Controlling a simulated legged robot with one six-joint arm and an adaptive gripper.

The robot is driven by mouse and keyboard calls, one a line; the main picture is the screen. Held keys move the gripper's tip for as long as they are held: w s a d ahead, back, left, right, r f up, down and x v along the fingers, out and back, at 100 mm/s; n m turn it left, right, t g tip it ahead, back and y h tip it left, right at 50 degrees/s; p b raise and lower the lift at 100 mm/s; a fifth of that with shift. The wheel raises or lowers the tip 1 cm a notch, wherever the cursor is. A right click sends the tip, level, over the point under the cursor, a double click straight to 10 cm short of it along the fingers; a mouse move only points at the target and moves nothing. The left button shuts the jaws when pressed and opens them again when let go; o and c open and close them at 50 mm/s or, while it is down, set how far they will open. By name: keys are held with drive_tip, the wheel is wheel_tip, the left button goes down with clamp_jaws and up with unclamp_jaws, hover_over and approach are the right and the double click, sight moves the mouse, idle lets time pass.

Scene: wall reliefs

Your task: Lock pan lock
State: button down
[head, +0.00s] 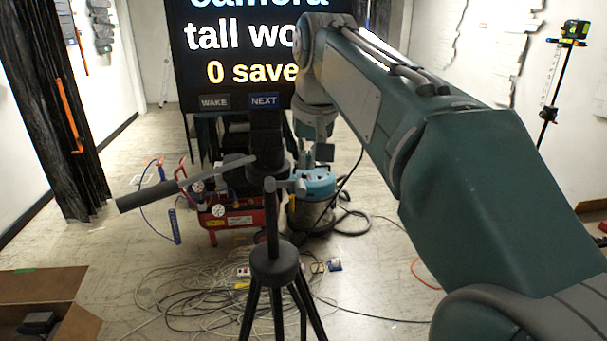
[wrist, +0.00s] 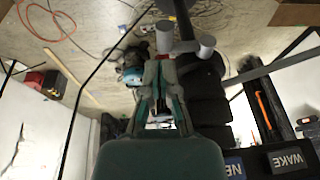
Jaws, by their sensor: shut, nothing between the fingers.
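A black tripod (head: 274,262) stands upright in front of me, with a long pan handle (head: 160,192) reaching left from its head. The pan lock (head: 285,185) is a small grey lever with rounded ends on the neck below the head. In the wrist view the pan lock (wrist: 205,46) appears near the top, beside the dark tripod head. My gripper (wrist: 159,59) is shut and empty, its fingertips close to the lever's outer end; I cannot tell whether they touch. In the head view my gripper (head: 312,160) points down just right of the tripod head, partly blending into the background.
A large screen (head: 235,50) with WAKE and NEXT buttons stands behind the tripod. A red compressor (head: 235,217) and a teal machine (head: 316,186) sit on the floor behind. Loose cables (head: 205,290) surround the tripod legs. An open cardboard box (head: 40,284) is at lower left.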

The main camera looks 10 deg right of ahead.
sight(304, 186)
drive_tip(key=shift+a+f, duration=0.15)
drive_tip(key=shift+f, duration=0.6)
drive_tip(key=shift+a+f, duration=0.15)
drive_tip(key=shift+f, duration=0.55)
drive_tip(key=shift+d+f+y, duration=0.2)
drive_tip(key=shift+f+y, duration=0.1)
drive_tip(key=shift+y, duration=0.2)
wheel_tip(304, 186, down, 8)
drive_tip(key=a+m+t+y, duration=0.1)
drive_tip(key=m+t+y, duration=0.1)
drive_tip(key=y, duration=1.1)
drive_tip(key=shift+a+r+m+t+y, duration=0.15)
drive_tip(key=shift+a+m+t+y, duration=0.15)
drive_tip(key=shift+m+y, duration=0.1)
drive_tip(key=shift+d, duration=0.1)
